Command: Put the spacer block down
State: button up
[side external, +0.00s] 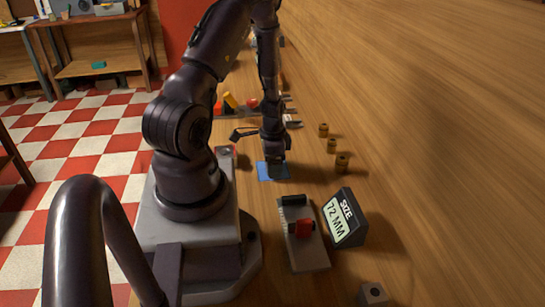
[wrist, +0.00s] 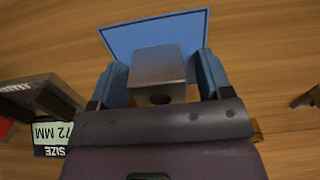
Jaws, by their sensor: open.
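The spacer block is a grey metal block (wrist: 158,66) with a dark round hole in the face towards the wrist. In the wrist view it sits between the two blue fingers of my gripper (wrist: 164,82), with a narrow gap on each side. My gripper is open around it. A blue square mat (wrist: 128,36) lies beneath and beyond the block; the block appears to rest on it, though its underside is hidden. In the side view my gripper (side external: 275,160) is low over the blue mat (side external: 266,172), and the block is largely hidden there.
A sign reading SIZE 72 MM (side external: 343,219) stands beside a grey gauge (side external: 309,252) with a red slider (side external: 301,229). Several brass cylinders (side external: 331,146) stand right of the mat. Another grey block (side external: 373,293) is at the front. The table at right is clear.

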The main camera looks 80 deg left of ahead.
notch_tip(320, 180, up, 12)
jog(key=shift+f, duration=0.1)
jog(key=w+d+r+t+y, duration=0.1)
jog(key=w+d+r, duration=0.3)
jog(key=d+r, duration=0.35)
jog(key=w+d+r+t, duration=0.2)
jog(key=w+d+r, duration=0.1)
jog(key=d+r, duration=0.4)
jog(key=s+d+r+t+h, duration=0.1)
jog(key=s+d+r+t, duration=0.1)
jog(key=s+d+r, duration=0.3)
jog(key=d+r, duration=0.3)
jog(key=d, duration=0.3)
jog(key=shift+s+d+r+t, duration=0.2)
jog(key=shift+d+r+t, duration=0.1)
